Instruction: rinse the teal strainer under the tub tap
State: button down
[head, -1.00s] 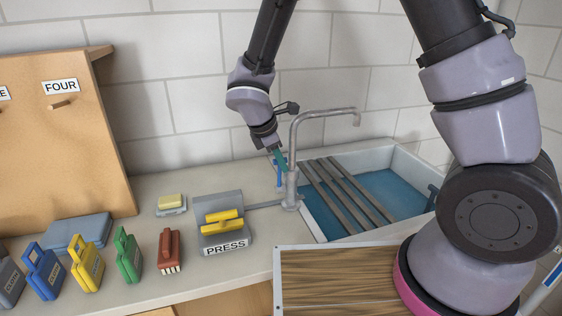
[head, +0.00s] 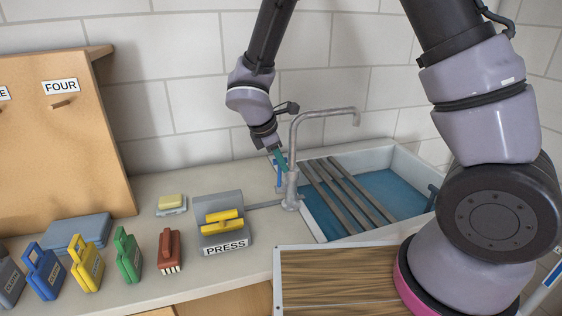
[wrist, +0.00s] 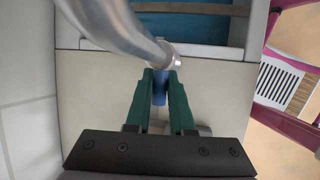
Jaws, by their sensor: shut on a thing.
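The grey metal tap (head: 292,165) stands at the left edge of the tub (head: 400,163), its spout (head: 357,117) arching right over the tub. I see no water stream below the spout. A slim blue upright lever (head: 278,180) is beside the tap's post. My gripper (head: 280,162) has teal-green fingers and is at this lever, behind the tap. In the wrist view my gripper (wrist: 161,78) is shut with the blue lever (wrist: 160,90) between its fingers, and the tap pipe (wrist: 118,30) passes close by. I cannot make out a teal strainer in either view.
Dark bars (head: 345,192) lie across the tub, above blue water or lining. A wooden panel (head: 340,275) is in front.

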jog(key=shift+s+d+f, duration=0.15)
jog(key=shift+s+d, duration=0.05)
jog(key=shift+s, duration=0.4)
jog(key=shift+s+d+f, duration=0.1)
jog(key=shift+s+d, duration=0.05)
jog(key=shift+s, duration=0.4)
jog(key=c, duration=0.8)
grip_release()
jog(key=shift+r, duration=0.1)
jog(key=v, duration=1)
jog(key=shift+s+a+r, duration=0.15)
jog(key=shift+r, duration=0.1)
